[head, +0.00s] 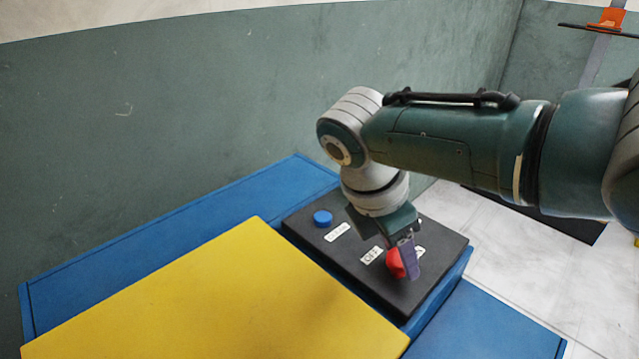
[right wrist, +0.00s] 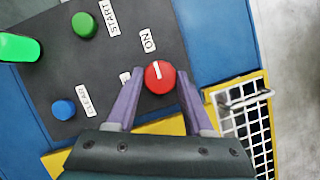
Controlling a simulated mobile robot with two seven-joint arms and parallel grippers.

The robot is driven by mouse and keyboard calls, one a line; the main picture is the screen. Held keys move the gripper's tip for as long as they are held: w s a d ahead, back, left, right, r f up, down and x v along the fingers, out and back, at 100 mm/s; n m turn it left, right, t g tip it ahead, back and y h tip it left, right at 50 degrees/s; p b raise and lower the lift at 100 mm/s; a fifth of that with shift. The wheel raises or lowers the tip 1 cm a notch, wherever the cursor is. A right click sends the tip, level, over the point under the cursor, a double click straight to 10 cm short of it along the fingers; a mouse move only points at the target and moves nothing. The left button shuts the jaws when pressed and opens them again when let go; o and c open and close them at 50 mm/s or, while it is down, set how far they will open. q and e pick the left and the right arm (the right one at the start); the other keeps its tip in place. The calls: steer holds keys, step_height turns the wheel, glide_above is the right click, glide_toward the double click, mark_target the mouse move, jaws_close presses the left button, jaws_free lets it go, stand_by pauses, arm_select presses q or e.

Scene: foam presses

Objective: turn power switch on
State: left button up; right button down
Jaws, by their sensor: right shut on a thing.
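The red power switch knob (head: 395,264) is on the black control panel (head: 330,262), beside an OFF label (head: 371,255). In the right wrist view the red knob (right wrist: 159,77) carries a white line that points up, roughly toward the ON label (right wrist: 147,40). My right gripper (head: 404,260) comes down on the panel from above and is shut on the red knob. In the right wrist view its purple fingers (right wrist: 160,84) stand on either side of the knob. The OFF label is partly hidden there. My left gripper is not in view.
A blue button (head: 322,218) by a CLEAR label (right wrist: 87,100), a green button (right wrist: 84,25) by a START label (right wrist: 109,18) and a bright green cylinder (right wrist: 18,47) are near the knob. A yellow surface (head: 215,300) lies left of the panel. A white grid (right wrist: 245,120) lies nearby.

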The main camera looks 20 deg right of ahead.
steer(key=shift+c, duration=1.5)
jaws_free()
steer(key=p+v, duration=0.2)
steer(key=v, duration=0.8)
steer(key=shift+p, duration=0.35)
steer(key=shift+f, duration=0.1)
